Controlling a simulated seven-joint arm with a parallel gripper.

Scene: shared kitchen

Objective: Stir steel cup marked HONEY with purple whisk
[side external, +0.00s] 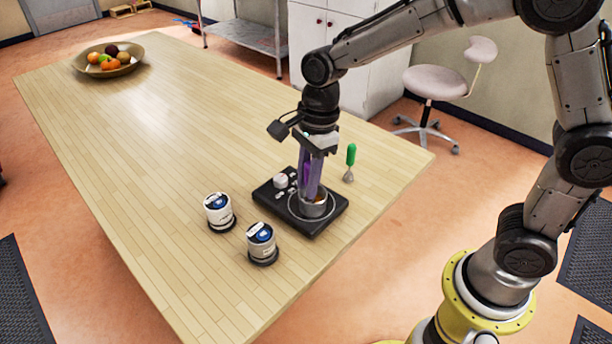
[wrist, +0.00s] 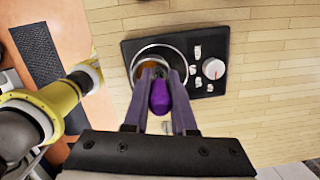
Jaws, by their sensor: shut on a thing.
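My gripper (side external: 311,186) points straight down, shut on the purple whisk (side external: 307,172); the purple handle also shows between the fingers in the wrist view (wrist: 160,97). A steel cup (side external: 314,209) stands on the black hotplate (side external: 333,217), directly below my gripper. Its round rim and orange-brown contents show in the wrist view, with the cup wall (wrist: 183,61) partly behind the fingers. The whisk's lower end is hidden by the fingers and cup; it appears to be in or just over the cup mouth. No HONEY marking is readable on this cup.
Two canisters with blue tops, a left one (side external: 218,212) and a right one (side external: 262,243), stand left of the hotplate. A fruit bowl (side external: 108,68) is at the far end. The table's middle (side external: 170,120) is clear.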

